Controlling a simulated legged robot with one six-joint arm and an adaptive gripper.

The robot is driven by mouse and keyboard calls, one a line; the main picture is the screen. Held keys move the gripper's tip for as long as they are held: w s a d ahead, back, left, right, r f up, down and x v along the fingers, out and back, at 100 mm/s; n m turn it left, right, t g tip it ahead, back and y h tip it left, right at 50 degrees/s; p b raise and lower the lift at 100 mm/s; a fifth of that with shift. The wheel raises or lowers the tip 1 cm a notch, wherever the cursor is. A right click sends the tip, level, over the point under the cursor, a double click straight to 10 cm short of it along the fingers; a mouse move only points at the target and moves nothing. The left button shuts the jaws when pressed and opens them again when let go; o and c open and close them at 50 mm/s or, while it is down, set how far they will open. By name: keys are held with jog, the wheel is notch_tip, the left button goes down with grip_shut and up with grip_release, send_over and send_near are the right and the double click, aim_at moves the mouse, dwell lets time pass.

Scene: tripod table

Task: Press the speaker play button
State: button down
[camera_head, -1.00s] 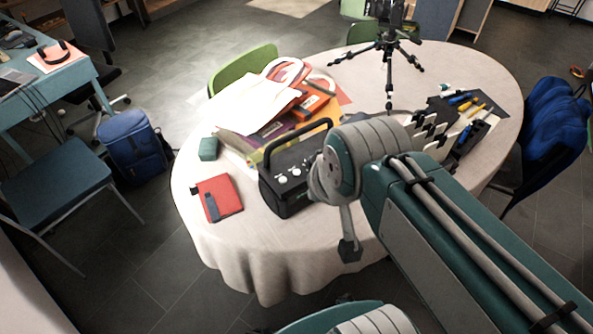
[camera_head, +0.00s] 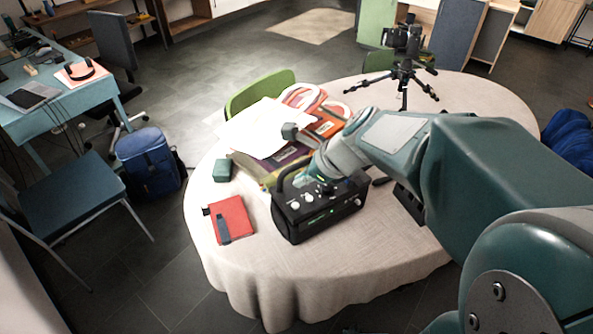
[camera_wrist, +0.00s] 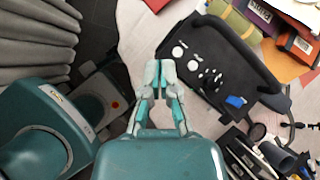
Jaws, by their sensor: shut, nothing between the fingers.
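The black speaker (camera_head: 290,224) stands on the round table with its carry handle up. Its top panel has white knobs and small green lights, and a green strip glows on its front. In the wrist view the speaker (camera_wrist: 205,28) lies right of my gripper (camera_wrist: 159,68), with white round knobs, small controls and a blue patch on its panel. My gripper is shut and empty, its fingertips beside the panel edge in that view. I cannot tell whether they touch it. In the head view my arm comes over the speaker from the right; the fingertips are hard to make out.
Books and papers (camera_head: 252,128) lie behind the speaker. A red notebook (camera_head: 232,219) and a small green box (camera_head: 222,170) lie to its left. A camera tripod (camera_head: 404,75) stands at the back. The front tablecloth (camera_head: 262,275) is clear.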

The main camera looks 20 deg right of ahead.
aim_at(310, 199)
jog(key=w+d+f+m+t+y, duration=0.1)
jog(key=w+d+f+m, duration=0.3)
jog(key=w+m, duration=0.3)
jog(key=d+m, duration=0.1)
jog(key=m, duration=0.4)
jog(key=shift+f+m+t, duration=0.15)
jog(key=shift+m+t, duration=0.15)
jog(key=shift+a, duration=0.1)
jog(key=shift+f, duration=4.45)
jog(key=shift+f, duration=0.1)
jog(key=shift+f, duration=0.2)
jog(key=shift+f, duration=0.4)
jog(key=shift+r, duration=0.85)
